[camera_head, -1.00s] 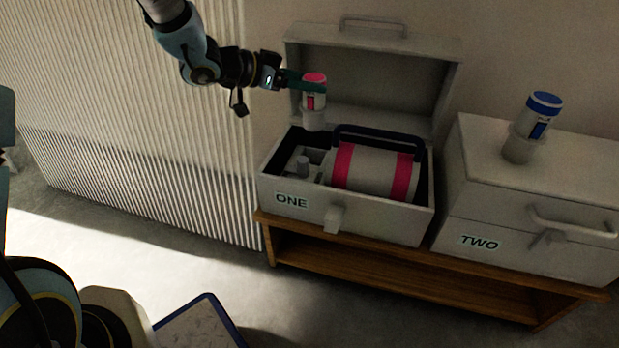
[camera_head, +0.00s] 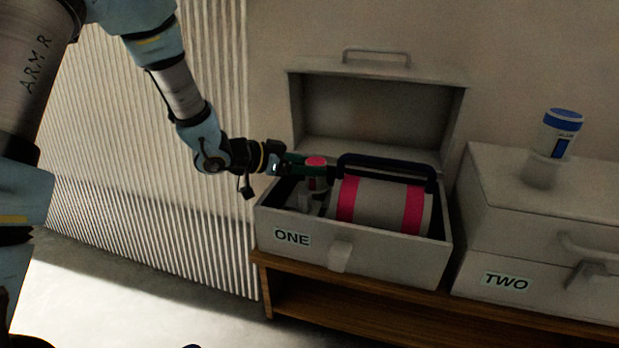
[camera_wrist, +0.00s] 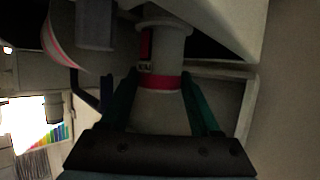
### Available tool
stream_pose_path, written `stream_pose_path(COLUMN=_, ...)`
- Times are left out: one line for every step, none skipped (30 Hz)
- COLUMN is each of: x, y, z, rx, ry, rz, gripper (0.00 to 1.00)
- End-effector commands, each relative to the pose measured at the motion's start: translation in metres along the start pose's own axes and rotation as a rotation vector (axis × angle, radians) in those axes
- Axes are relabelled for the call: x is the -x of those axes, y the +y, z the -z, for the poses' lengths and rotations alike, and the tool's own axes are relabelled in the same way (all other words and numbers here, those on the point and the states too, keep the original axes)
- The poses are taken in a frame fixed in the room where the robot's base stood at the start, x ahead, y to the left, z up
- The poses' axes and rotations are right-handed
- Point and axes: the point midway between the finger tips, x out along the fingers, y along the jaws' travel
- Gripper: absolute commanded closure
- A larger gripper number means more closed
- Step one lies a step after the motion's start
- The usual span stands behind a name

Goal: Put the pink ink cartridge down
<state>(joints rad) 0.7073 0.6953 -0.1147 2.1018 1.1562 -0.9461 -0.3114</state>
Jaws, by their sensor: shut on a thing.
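The cartridge's lower part is inside the box, partly hidden by the arm and the contents. In the wrist view the cartridge (camera_wrist: 164,82), with its pink band, sits between the two green fingers of my gripper (camera_wrist: 163,100). I cannot tell whether its end touches anything below.
A large drum with pink bands (camera_head: 382,203) and a dark handle fills the right of box ONE. The raised lid (camera_head: 376,70) stands behind. Closed box TWO (camera_head: 545,240) is at right with a blue-capped cartridge (camera_head: 562,132) on top. A wooden bench (camera_head: 350,305) carries both boxes.

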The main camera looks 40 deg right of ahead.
Motion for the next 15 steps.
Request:
stream_pose_path(x=-0.0044, y=0.0000, z=-0.0098, rx=0.000, ry=0.001, rz=0.000, gripper=1.00)
stream_pose_path(x=-0.0049, y=-0.0001, z=-0.0111, rx=-0.001, ry=0.001, rz=0.000, gripper=1.00)
stream_pose_path(x=-0.0050, y=-0.0002, z=-0.0114, rx=-0.001, ry=0.001, rz=0.000, gripper=1.00)
stream_pose_path(x=-0.0048, y=-0.0003, z=-0.0110, rx=-0.002, ry=0.001, rz=0.000, gripper=1.00)
stream_pose_path(x=-0.0045, y=-0.0004, z=-0.0103, rx=-0.002, ry=0.001, rz=0.001, gripper=1.00)
stream_pose_path(x=-0.0042, y=-0.0003, z=-0.0098, rx=-0.002, ry=0.001, rz=0.001, gripper=1.00)
stream_pose_path(x=-0.0042, y=-0.0003, z=-0.0098, rx=-0.002, ry=0.001, rz=0.000, gripper=1.00)
stream_pose_path(x=-0.0042, y=-0.0003, z=-0.0098, rx=-0.001, ry=0.001, rz=0.001, gripper=1.00)
stream_pose_path(x=-0.0042, y=-0.0003, z=-0.0098, rx=-0.001, ry=0.001, rz=0.000, gripper=1.00)
stream_pose_path(x=-0.0043, y=-0.0003, z=-0.0101, rx=-0.001, ry=0.001, rz=0.000, gripper=1.00)
stream_pose_path(x=-0.0046, y=-0.0003, z=-0.0108, rx=-0.001, ry=0.000, rz=0.000, gripper=1.00)
stream_pose_path(x=-0.0048, y=-0.0002, z=-0.0118, rx=0.000, ry=0.000, rz=0.000, gripper=0.36)
stream_pose_path(x=-0.0047, y=-0.0002, z=-0.0114, rx=-0.001, ry=0.000, rz=0.000, gripper=0.32)
stream_pose_path(x=-0.0047, y=-0.0002, z=-0.0114, rx=-0.001, ry=0.000, rz=0.000, gripper=0.29)
stream_pose_path(x=-0.0047, y=-0.0002, z=-0.0114, rx=-0.001, ry=0.000, rz=0.000, gripper=0.24)
